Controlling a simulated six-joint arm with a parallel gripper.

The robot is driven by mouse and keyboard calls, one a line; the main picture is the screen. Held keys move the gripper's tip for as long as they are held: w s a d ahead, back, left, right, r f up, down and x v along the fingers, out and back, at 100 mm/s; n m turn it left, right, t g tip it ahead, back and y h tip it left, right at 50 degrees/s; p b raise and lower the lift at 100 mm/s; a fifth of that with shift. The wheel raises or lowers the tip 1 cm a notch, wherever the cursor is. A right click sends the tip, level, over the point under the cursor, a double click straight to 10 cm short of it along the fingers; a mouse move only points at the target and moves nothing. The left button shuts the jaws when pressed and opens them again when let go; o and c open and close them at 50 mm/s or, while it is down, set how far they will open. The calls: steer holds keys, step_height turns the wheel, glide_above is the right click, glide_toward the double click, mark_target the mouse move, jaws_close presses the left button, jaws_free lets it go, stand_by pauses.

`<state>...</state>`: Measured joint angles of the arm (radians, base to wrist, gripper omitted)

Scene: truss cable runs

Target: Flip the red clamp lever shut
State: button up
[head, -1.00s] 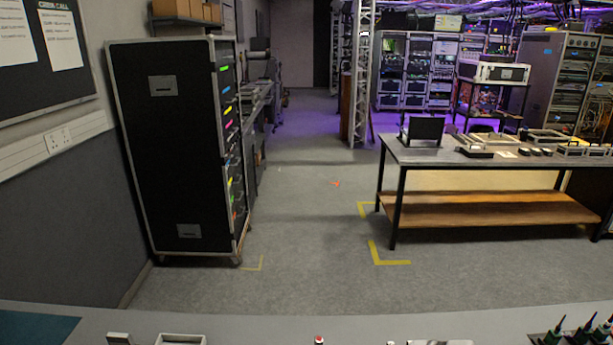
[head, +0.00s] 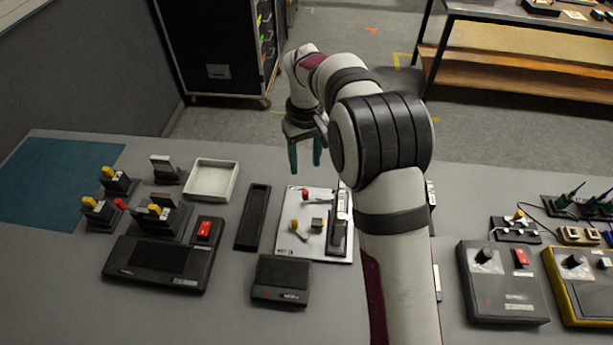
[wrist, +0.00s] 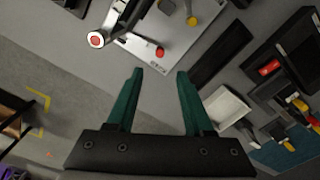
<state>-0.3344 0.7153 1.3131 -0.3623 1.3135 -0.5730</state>
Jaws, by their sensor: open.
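A pale plate (head: 290,247) on the table carries a red knob (head: 305,194) near its far edge and a yellow knob (head: 294,224) nearer. The red knob also shows in the wrist view (wrist: 160,52). A second red-tipped part (head: 119,203) is among small yellow-tipped fixtures at left. I cannot tell surely which is the clamp lever, or its position. My gripper (head: 305,168) is open and empty, with green fingers pointing down, just beyond the plate. In the wrist view its fingertips (wrist: 160,72) are apart with nothing between them. My arm hides part of the plate's right side.
A black box with a red switch (head: 160,262), a small black box (head: 282,281), a dark tray (head: 253,218) and a white tray (head: 213,180) surround the plate. In the wrist view, a round red-and-white cap (wrist: 96,40) stands close. Control boxes (head: 502,282) are at right.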

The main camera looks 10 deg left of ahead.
mark_target(305, 191)
step_height(305, 191, down, 10)
steer(key=shift+f, duration=0.2)
jaws_close()
